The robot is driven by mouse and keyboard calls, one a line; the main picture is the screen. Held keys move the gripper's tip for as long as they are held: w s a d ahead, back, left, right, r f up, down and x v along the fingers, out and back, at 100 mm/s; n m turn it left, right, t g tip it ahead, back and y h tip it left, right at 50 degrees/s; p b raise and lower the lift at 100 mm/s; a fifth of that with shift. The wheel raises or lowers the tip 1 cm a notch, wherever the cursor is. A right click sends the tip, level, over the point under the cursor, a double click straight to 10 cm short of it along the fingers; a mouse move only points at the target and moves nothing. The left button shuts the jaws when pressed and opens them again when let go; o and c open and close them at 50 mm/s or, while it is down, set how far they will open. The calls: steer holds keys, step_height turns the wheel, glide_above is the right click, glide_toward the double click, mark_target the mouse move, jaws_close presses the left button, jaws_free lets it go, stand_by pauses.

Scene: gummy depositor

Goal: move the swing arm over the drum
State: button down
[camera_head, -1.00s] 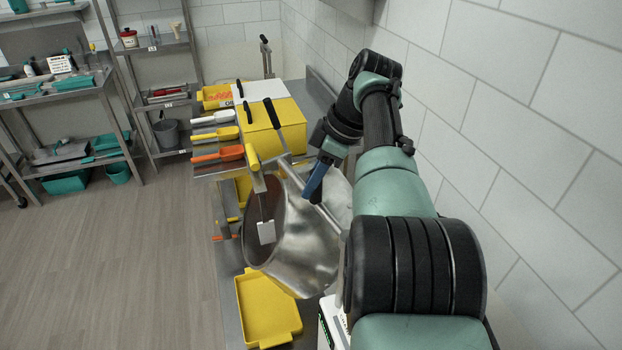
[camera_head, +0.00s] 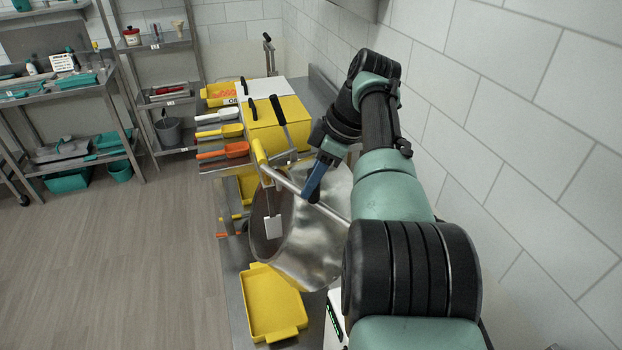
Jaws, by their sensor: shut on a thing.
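The swing arm (camera_head: 290,186) is a thin metal rod that slants across the upper side of the drum, with a yellow part at its left end. A pale flat plate (camera_head: 273,227) hangs on a thin stem in front of the drum's mouth. The shiny metal drum (camera_head: 318,250) is tilted, its open mouth facing left. My gripper (camera_head: 312,193), with blue fingers, is shut on the swing arm's rod above the drum. The exact contact is hidden by the fingers, and the rod's right end is hidden behind my arm.
A yellow tray (camera_head: 272,302) lies in front of the drum. A yellow box (camera_head: 277,125) and scoops (camera_head: 222,131) stand behind it. A tiled wall (camera_head: 530,130) is close on the right. The floor (camera_head: 130,260) at left is clear.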

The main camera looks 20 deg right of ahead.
steer(key=c, duration=0.8)
jaws_free()
steer(key=shift+s+d+f, duration=0.15)
steer(key=shift+s+f, duration=0.05)
steer(key=shift+s, duration=0.05)
steer(key=shift+o, duration=0.9)
steer(key=shift+r, duration=0.1)
steer(key=shift+w+r, duration=0.1)
steer(key=p+v, duration=0.2)
steer(key=v, duration=1.1)
